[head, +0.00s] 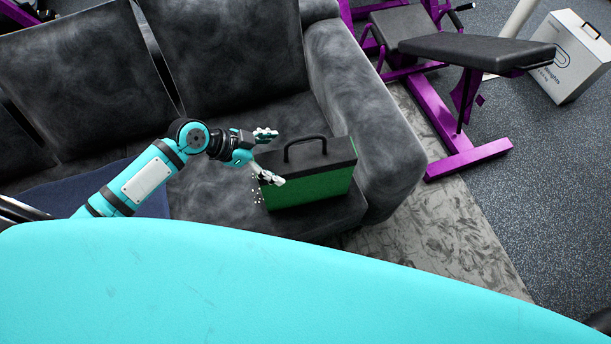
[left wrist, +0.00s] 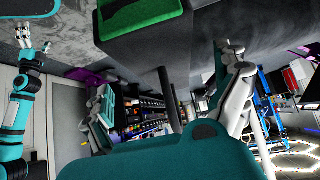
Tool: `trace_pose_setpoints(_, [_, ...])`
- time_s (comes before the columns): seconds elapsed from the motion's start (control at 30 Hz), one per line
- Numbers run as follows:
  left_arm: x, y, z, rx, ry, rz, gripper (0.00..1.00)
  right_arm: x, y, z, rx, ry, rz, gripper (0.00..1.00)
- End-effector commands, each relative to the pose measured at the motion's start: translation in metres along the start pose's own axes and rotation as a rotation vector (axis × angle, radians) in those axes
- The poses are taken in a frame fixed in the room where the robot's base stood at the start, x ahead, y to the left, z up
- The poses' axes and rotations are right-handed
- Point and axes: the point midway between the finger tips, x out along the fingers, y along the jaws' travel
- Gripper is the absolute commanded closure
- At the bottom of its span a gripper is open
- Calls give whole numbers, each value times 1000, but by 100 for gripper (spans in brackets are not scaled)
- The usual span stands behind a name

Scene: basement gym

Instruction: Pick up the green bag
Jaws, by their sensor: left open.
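The green bag (head: 322,187) is box-shaped with a black top and a raised black handle (head: 305,146). It stands upright on the right seat of the dark grey sofa, beside the armrest. In the left wrist view its green side (left wrist: 140,15) shows at the top. My left gripper (head: 272,157) is open and empty at the bag's left end, its fingers spread to either side near the bag's top left corner. I cannot tell whether a finger touches the bag. The left wrist view shows both fingers apart (left wrist: 168,75). My right gripper (left wrist: 28,38) shows small there.
The sofa's grey armrest (head: 372,130) rises close to the bag's right, and its backrest (head: 230,55) stands behind. A purple exercise bench (head: 470,50) and a white box (head: 570,60) stand farther right. A dark blue cloth (head: 60,195) lies on the left seat.

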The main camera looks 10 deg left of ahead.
Motion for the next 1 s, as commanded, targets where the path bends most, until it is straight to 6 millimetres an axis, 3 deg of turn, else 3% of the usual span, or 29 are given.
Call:
trace_pose_setpoints(0.1, [16, -1, -1, -2, 2, -2, 1, -1, 2, -5, 1, 9, 3, 0])
trace_pose_setpoints(0.33, [32, -1, -3, -2, 3, -1, 1, -3, 3, -6, 3, 10, 4, 0])
trace_pose_setpoints(0.6, [70, -1, -4, -2, 0, -2, 1, -7, 3, -6, 3, 9, 3, 0])
trace_pose_setpoints(0.9, [75, -2, -4, -1, -1, -3, 1, -7, 2, -5, 3, 6, 3, 0])
trace_pose_setpoints(1.0, [75, -2, -4, -1, -1, -3, 14, -7, 1, -4, 3, 5, 2, 0])
